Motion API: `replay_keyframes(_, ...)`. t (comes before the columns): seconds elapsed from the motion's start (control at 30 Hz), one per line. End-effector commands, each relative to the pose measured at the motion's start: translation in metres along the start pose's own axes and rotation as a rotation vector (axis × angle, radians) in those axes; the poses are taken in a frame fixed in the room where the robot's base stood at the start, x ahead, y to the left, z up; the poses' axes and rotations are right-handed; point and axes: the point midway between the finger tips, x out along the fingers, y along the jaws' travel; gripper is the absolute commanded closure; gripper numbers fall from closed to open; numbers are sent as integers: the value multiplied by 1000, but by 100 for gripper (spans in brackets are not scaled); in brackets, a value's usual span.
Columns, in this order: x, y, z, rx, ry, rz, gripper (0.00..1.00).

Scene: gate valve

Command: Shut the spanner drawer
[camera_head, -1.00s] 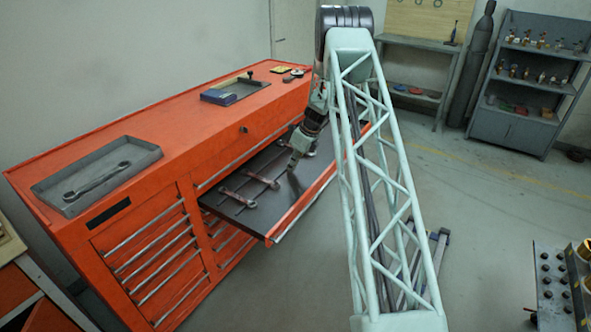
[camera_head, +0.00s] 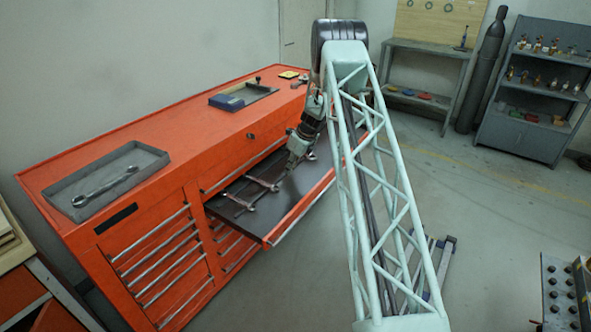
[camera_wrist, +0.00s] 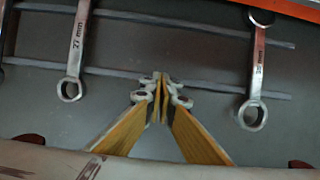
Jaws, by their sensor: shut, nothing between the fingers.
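The spanner drawer (camera_head: 272,223) is pulled out from the orange tool cabinet (camera_head: 160,239). It has a dark floor and an orange front edge with a pale handle strip. Several spanners lie in it, with a spanner (camera_head: 240,203) near its left end. My gripper (camera_head: 292,167) is over the drawer, pointing down. In the wrist view my gripper (camera_wrist: 160,78) has its fingertips together with nothing between them, between a spanner marked 27 mm (camera_wrist: 78,48) on the left and another spanner (camera_wrist: 256,75) on the right. Part of the drawer's right end is hidden behind my arm.
A grey tray (camera_head: 150,165) holding a spanner sits on the cabinet top, with another tray (camera_head: 243,95) farther back. Shut drawers (camera_head: 160,250) lie below left. A shelf unit (camera_head: 535,90) and workbench (camera_head: 430,75) stand behind. The floor right of the drawer is mostly clear.

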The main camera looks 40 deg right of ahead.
Motion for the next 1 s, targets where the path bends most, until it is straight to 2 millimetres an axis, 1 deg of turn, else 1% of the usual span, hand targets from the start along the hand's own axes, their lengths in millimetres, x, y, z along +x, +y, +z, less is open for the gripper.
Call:
replay_keyframes(0.2, 9, 4, 22, -1, 2, 3, 100)
replay_keyframes(0.7, 31, 4, 76, -2, 2, 3, 100)
replay_keyframes(0.83, 35, 4, 82, 1, 3, 4, 100)
replay_keyframes(1.0, 36, 4, 83, 1, 3, 3, 100)
